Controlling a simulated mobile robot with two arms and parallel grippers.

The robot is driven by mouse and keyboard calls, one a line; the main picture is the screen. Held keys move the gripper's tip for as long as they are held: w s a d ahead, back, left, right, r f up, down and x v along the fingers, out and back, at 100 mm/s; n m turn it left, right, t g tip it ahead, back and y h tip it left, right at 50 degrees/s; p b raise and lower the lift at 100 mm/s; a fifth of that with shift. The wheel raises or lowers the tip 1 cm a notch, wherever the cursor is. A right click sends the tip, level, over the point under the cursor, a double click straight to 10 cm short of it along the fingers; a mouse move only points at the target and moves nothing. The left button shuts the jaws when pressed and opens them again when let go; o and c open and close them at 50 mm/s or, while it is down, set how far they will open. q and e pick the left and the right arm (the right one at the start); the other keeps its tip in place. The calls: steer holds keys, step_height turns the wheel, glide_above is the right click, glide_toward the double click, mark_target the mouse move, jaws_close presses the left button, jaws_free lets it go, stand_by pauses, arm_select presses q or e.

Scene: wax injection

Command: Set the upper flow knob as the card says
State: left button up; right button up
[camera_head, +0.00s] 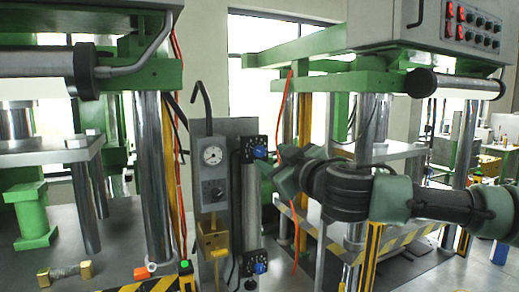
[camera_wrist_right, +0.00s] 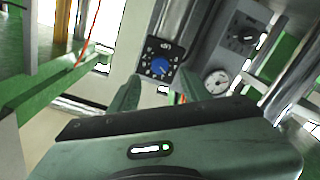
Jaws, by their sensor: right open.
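The upper flow knob (camera_head: 259,152) is blue on a black dial plate, at the top of a grey vertical cylinder. In the right wrist view the same upper flow knob (camera_wrist_right: 159,67) lies ahead, between the lines of my fingers, with a pale pointer mark too small to read. My right gripper (camera_head: 270,170) comes in from the right, just below and beside the knob. In the wrist view its two fingers (camera_wrist_right: 160,88) are apart with nothing between them; contact with the knob cannot be told. No readable card shows. My left gripper is out of view.
A lower blue knob (camera_head: 260,268) sits at the cylinder's foot. A grey box with a round gauge (camera_head: 212,155) stands left of the cylinder. Green press frames, steel columns and an orange cable (camera_head: 283,110) stand around. A brass-ended part (camera_head: 64,272) lies at the lower left.

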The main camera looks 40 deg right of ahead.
mark_target(261, 152)
steer(key=p+x, duration=0.4)
steer(key=x, duration=0.1)
steer(key=shift+w+d, duration=0.15)
steer(key=shift+w, duration=0.15)
steer(key=shift+w+d+p, duration=0.15)
steer(key=shift+w+p, duration=0.05)
steer(key=shift+p, duration=0.15)
steer(key=shift+f, duration=0.1)
jaws_close()
